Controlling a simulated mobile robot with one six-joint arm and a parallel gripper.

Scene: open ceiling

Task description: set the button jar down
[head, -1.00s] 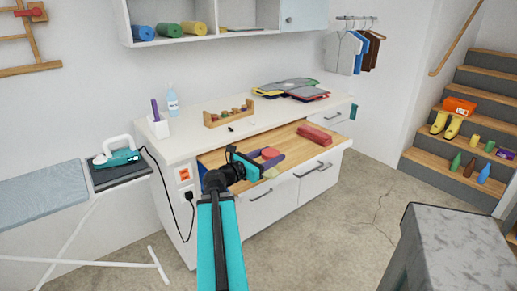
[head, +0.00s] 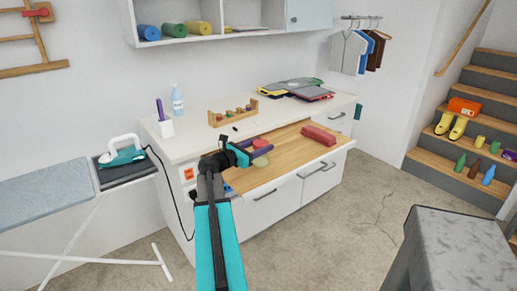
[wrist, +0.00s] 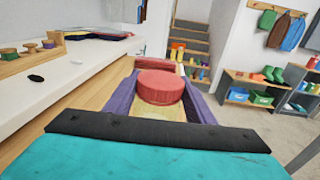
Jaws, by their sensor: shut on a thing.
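The button jar has a red lid (head: 261,143) and a pale body (head: 260,162). It is between the purple fingers of my gripper (head: 262,155), which is shut on it. In the wrist view the red lid (wrist: 160,87) sits upright between the two purple fingers (wrist: 160,103), with a pale yellowish body below it. The jar is over the left part of the wooden board (head: 290,155) that juts out from the white cabinet's front. I cannot tell whether its base touches the board.
A red block (head: 318,135) lies on the board's right side. The board between jar and block is clear.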

